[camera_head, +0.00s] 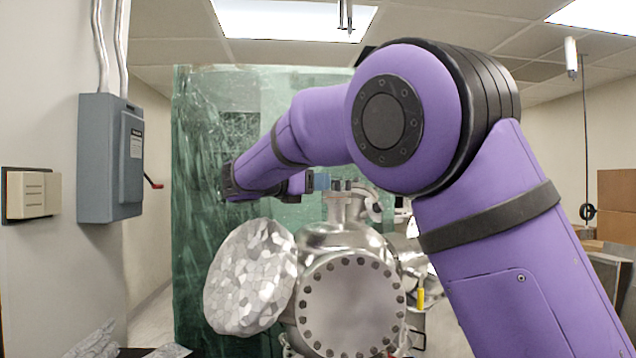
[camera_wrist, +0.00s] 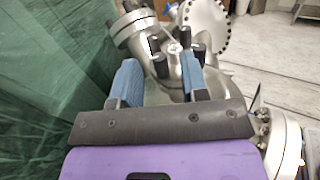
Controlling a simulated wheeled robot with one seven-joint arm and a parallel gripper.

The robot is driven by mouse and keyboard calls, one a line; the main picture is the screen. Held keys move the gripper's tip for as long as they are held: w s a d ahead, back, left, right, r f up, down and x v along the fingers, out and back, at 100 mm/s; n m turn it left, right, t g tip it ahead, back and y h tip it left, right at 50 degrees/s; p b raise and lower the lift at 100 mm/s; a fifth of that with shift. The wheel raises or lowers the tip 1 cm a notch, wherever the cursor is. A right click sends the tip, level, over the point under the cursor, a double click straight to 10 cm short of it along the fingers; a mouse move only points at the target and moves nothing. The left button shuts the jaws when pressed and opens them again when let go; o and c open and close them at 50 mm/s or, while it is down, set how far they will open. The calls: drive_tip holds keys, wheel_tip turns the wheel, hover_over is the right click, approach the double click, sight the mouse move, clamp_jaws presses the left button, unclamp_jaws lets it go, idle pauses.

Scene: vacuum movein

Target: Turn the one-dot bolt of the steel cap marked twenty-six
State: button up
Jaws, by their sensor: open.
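A small steel cap (camera_head: 350,192) with upright bolts on its rim tops the steel chamber in the head view. In the wrist view a steel cap (camera_wrist: 174,62) carries several dark bolt heads (camera_wrist: 185,37). I cannot read a twenty-six or any dots. My gripper (camera_head: 322,181) is just left of the cap in the head view, its blue fingers near bolt height. In the wrist view my gripper (camera_wrist: 158,68) is open, its two blue fingers apart, with the cap and bolts seen between and beyond them. I see nothing held, and contact cannot be judged.
The chamber's large round bolted flange (camera_head: 350,305) faces me. A foil-wrapped round part (camera_head: 250,278) stands left of it. A green plastic curtain (camera_head: 200,150) hangs behind. A grey switch box (camera_head: 110,160) is on the left wall. Another bolted flange (camera_wrist: 205,22) is beyond the cap.

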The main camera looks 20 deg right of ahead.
drive_tip(key=shift+w+d, duration=0.15)
drive_tip(key=shift+d, duration=0.25)
clamp_jaws()
drive_tip(key=shift+s+d+n+t+y, duration=0.15)
drive_tip(key=shift+n+t+y, duration=0.3)
drive_tip(key=shift+n+t, duration=0.35)
drive_tip(key=shift+s+n+t+y, duration=0.1)
drive_tip(key=shift+n+t+y, duration=0.4)
drive_tip(key=shift+t, duration=0.5)
drive_tip(key=shift+s+d+n+t+y, duration=0.1)
drive_tip(key=shift+n+t+y, duration=1.4)
drive_tip(key=shift+t, duration=0.4)
drive_tip(key=shift+y, duration=0.25)
